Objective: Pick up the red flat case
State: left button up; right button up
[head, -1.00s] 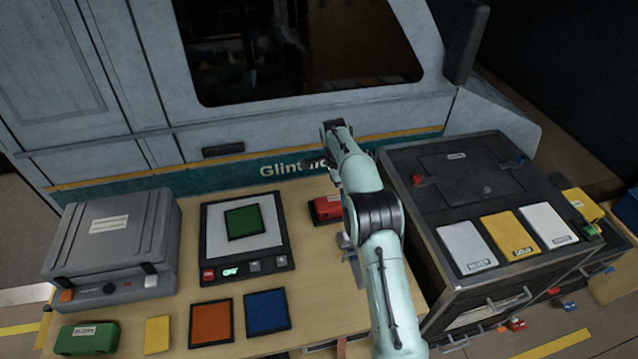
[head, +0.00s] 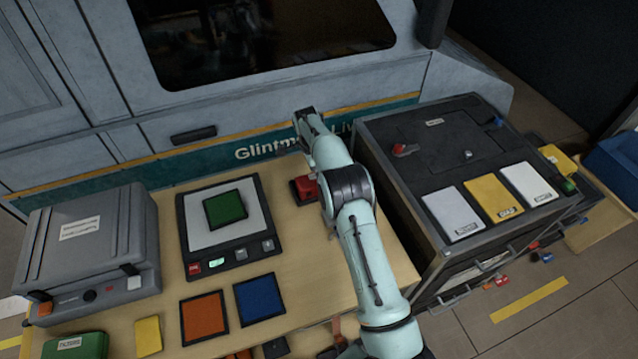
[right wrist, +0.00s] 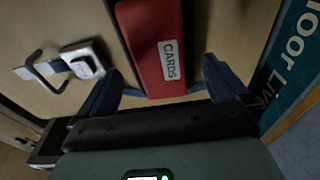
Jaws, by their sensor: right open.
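The red flat case (head: 304,189) lies on the wooden table, partly hidden behind my right forearm in the head view. In the right wrist view the red case (right wrist: 150,45) shows a white "CARDS" label and a dark edge along its left side. My right gripper (right wrist: 160,70) is open there, one finger to each side of the case's near end. The case is between the fingers in the picture; I cannot tell the height gap. In the head view the fingers are mostly hidden by the arm. My left gripper is not in view.
A black-framed panel with a green square (head: 226,208) lies left of the red case. A grey case (head: 88,245), an orange tile (head: 204,318) and a blue tile (head: 259,299) are further left and front. A dark cabinet (head: 400,150) stands close on the right; the van wall is behind.

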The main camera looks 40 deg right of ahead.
jog(key=f, duration=0.4)
jog(key=shift+s+d+f, duration=0.2)
jog(key=shift+d, duration=0.15)
jog(key=shift+r, duration=0.1)
jog(key=c, duration=1.3)
